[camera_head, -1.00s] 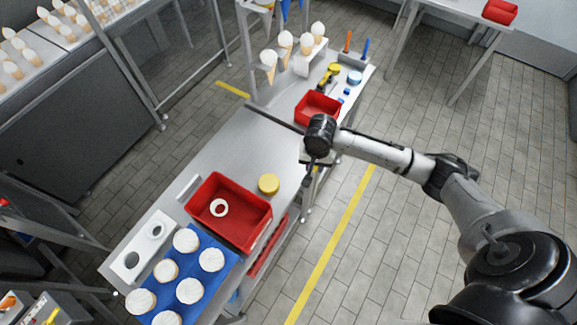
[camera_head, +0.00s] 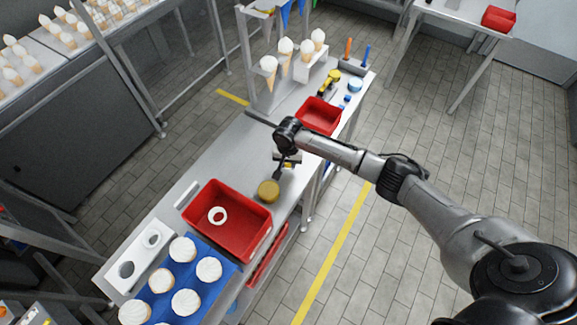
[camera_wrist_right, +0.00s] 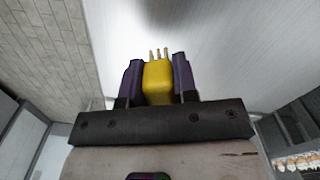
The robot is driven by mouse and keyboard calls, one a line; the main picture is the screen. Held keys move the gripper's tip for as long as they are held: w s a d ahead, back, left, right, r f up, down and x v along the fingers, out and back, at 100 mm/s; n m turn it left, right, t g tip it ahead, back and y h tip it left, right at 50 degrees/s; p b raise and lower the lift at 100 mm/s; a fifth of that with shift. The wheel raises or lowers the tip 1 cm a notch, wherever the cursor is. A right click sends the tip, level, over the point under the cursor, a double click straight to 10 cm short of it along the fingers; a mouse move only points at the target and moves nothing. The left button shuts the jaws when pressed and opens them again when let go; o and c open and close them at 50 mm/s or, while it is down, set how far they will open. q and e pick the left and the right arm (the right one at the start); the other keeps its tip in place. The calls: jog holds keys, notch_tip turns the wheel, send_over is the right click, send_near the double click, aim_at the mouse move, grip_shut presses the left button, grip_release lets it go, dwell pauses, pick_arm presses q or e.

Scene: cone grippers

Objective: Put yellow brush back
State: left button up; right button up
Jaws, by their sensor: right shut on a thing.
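My right gripper (camera_head: 287,160) hangs over the steel worktable, just above and to the right of a round yellow object. In the right wrist view its two purple fingers are shut on the yellow brush (camera_wrist_right: 158,80), a yellow block with thin pale prongs at its far end. In the head view only a small yellow bit shows at the fingertips. A grey holder (camera_head: 352,67) at the table's far end has an orange handle (camera_head: 348,46) and a blue handle (camera_head: 366,54) standing upright in it. My left gripper is not in view.
The round yellow object (camera_head: 268,191) stands beside a large red bin (camera_head: 262,243) with a white ring inside. A smaller red bin (camera_head: 318,116) is farther back. Ice-cream cones (camera_head: 286,47) stand in a rack. A blue tray (camera_head: 228,275) holds several white-topped rounds. Clear tabletop lies left of my gripper.

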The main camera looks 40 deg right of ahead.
aim_at(288, 167)
jog(key=shift+f, duration=1.3)
jog(key=shift+f, duration=0.2)
jog(key=o, duration=0.9)
notch_tip(288, 167, up, 12)
jog(key=shift+r+p, duration=0.2)
jog(key=shift+p, duration=0.35)
